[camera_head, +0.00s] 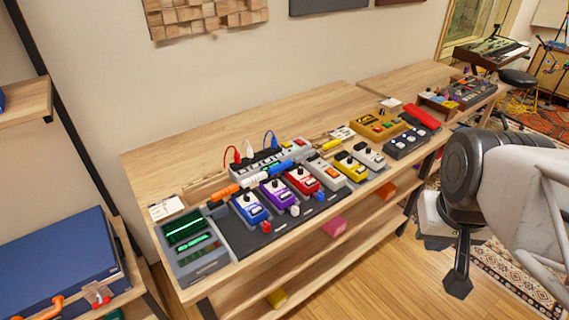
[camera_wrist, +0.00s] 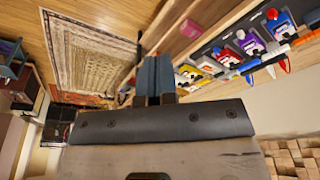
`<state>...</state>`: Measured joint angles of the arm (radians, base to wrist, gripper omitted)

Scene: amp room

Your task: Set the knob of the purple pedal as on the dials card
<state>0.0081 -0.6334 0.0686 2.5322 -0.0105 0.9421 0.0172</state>
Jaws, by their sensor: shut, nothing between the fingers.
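The purple pedal (camera_head: 275,195) stands on the dark board on the bench, between the blue pedal (camera_head: 249,207) and the red pedal (camera_head: 302,181). Its knob is too small for me to read its setting. In the wrist view the purple pedal (camera_wrist: 251,44) shows at upper right. A small white card (camera_head: 166,208) stands at the bench's left end; I cannot tell whether it is the dials card, and its marks are unreadable. My gripper (camera_wrist: 157,62) is shut and empty, apart from the pedals. In the head view my arm is at the right, away from the pedal row.
A meter box with green screens (camera_head: 190,241) is left of the pedals. Red, white and blue cables rise behind them from a grey power strip (camera_head: 270,160). More pedals and a yellow unit (camera_head: 377,125) stand to the right. The bench's back left is bare.

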